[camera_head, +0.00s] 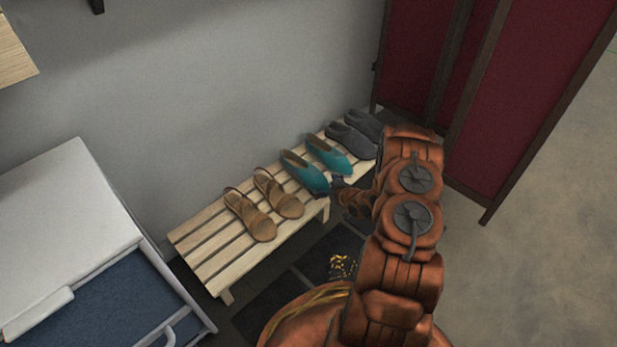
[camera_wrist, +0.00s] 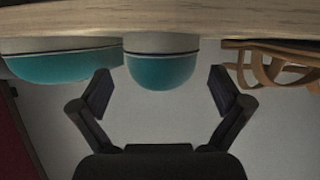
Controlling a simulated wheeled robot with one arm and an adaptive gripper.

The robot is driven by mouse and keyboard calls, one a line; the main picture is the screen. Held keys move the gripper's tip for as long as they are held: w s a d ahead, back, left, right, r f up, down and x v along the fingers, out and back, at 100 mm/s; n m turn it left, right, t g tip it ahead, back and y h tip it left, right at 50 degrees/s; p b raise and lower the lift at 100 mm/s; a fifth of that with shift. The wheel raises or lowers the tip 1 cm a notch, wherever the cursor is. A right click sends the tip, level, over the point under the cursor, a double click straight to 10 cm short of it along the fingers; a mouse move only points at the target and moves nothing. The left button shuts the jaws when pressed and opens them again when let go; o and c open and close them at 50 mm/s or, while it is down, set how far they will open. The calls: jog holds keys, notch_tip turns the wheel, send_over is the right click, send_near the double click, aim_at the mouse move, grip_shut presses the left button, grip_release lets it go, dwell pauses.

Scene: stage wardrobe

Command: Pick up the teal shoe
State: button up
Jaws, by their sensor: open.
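A pair of teal shoes sits on the slatted wooden bench. The left teal shoe (camera_head: 308,178) and the right teal shoe (camera_head: 331,157) lie side by side in the head view. In the wrist view, which is upside down, one teal shoe (camera_wrist: 162,70) is centred between the fingers and the other (camera_wrist: 62,66) is to the left. My gripper (camera_head: 337,182) is at the bench's front edge by the toe of the left teal shoe. It also shows in the wrist view (camera_wrist: 160,90), open and empty, fingers either side of the centred shoe's toe in the picture. I cannot tell whether it touches.
Tan strappy sandals (camera_head: 263,226) stand left of the teal shoes on the bench (camera_head: 215,270); dark grey shoes (camera_head: 352,141) stand to the right. A wall is behind. A red folding screen (camera_head: 420,60) stands at right, a white case (camera_head: 60,210) with blue inside at left.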

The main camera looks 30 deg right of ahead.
aim_at(315, 181)
jog(key=b+x, duration=0.1)
jog(key=x, duration=0.1)
jog(key=b+x, duration=0.1)
jog(key=x, duration=0.1)
jog(key=shift+w+a, duration=0.1)
jog(key=shift+a, duration=0.15)
jog(key=shift+w+b, duration=0.3)
jog(key=shift+w, duration=0.05)
jog(key=shift+c, duration=0.2)
jog(key=c, duration=1.1)
jog(key=shift+o, duration=0.2)
